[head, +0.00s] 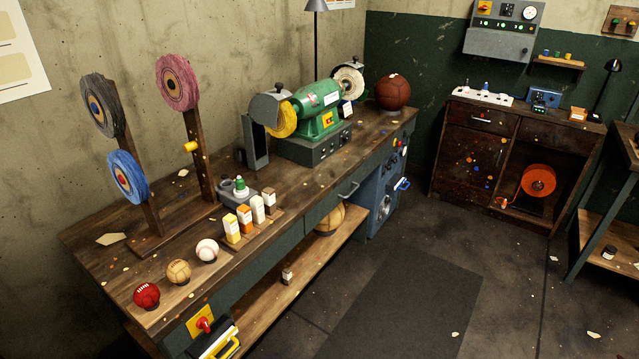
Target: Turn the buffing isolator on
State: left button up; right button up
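A yellow plate with a red rotary handle (203,323), which looks like an isolator switch, is on the front face of the wooden bench (345,163), near its left end. Any marking that would tell its on or off position is too small to read. A green buffing machine (319,112) with a yellow wheel and a pale wheel stands on the bench towards the back. Another red and yellow switch (485,8) is on the grey wall panel (487,40) at the upper right. Neither of my grippers shows in the head view.
A yellow handle (222,346) on a dark box is below the red handle. Small balls, including a red one (146,295), sit along the bench front. Coloured wheels hang on posts (198,165). The floor mat (405,305) beside the bench is clear.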

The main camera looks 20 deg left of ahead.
aim_at(202, 323)
jog(key=u, duration=1.4)
